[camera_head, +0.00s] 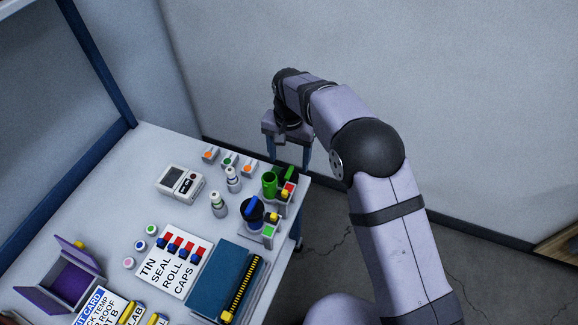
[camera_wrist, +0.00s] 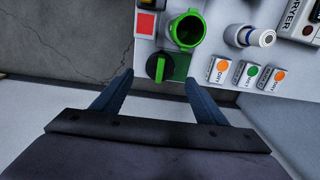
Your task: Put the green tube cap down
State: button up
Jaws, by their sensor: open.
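The green tube cap (camera_wrist: 152,68), a dark round cap with a green bar across its top, rests at the table edge, partly over a dark green square pad (camera_wrist: 179,66) in the wrist view. In the head view the cap is small and hard to tell from the pad (camera_head: 291,173). The green tube (camera_wrist: 187,30) stands uncapped beside it, also seen in the head view (camera_head: 269,185). My gripper (camera_wrist: 158,77) is open and empty. Its fingertips point toward the cap, one on each side of it in the picture; I see no contact.
A dark round cap with a blue bar (camera_head: 252,209) is near the green tube. The table ends just beyond the pad, with floor below.

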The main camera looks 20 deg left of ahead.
aim_at(291, 172)
jog(key=shift+r, duration=2.5)
jog(key=s+d+r, duration=0.1)
jog(key=s+d, duration=0.1)
jog(key=d, duration=0.9)
jog(key=s+d+r, duration=0.1)
jog(key=d+r, duration=0.1)
jog(key=d, duration=1)
jog(key=s+d+f, duration=0.3)
jog(key=s+d, duration=1)
jog(key=s, duration=0.2)
jog(key=shift+s, duration=0.1)
